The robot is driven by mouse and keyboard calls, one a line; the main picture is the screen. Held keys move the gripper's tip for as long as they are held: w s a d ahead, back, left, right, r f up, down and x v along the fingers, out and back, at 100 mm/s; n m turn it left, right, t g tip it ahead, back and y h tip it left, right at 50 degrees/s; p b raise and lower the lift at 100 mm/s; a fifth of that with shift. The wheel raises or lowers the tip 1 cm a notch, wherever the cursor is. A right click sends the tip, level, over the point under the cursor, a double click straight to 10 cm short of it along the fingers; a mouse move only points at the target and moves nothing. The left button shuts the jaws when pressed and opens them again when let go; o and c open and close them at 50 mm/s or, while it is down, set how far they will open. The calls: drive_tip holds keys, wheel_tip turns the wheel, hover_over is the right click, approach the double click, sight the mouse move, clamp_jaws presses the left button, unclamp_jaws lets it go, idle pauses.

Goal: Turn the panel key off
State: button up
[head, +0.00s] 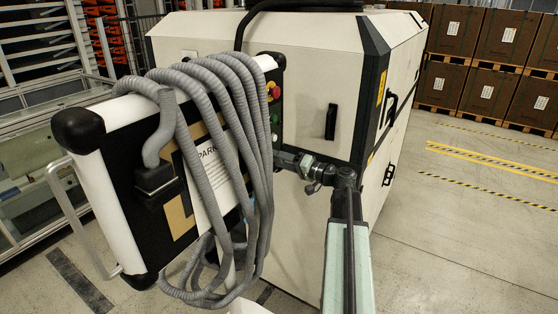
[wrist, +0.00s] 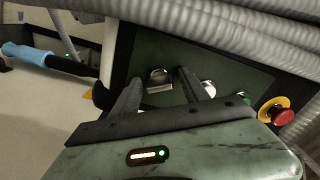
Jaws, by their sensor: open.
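The control panel face (wrist: 225,70) is dark green in the wrist view. A silver key-like part (wrist: 160,78) with a flat tab stands on it. My gripper (wrist: 162,74) is open, with one dark finger to each side of this part. Gaps show between the part and the fingers; I cannot tell how deep the tips reach. In the head view my wrist (head: 312,170) reaches left to the panel box's right side. The fingertips and the key are hidden there behind the panel box and hoses.
Grey hoses (head: 225,110) hang over the panel box (head: 130,140); they also cross the top of the wrist view. A red button on yellow (wrist: 280,112) and a second silver part (wrist: 208,88) sit right of my fingers. A white machine (head: 310,80) stands behind.

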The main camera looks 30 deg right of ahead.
drive_tip(key=v, duration=0.7)
drive_tip(key=shift+s, duration=0.15)
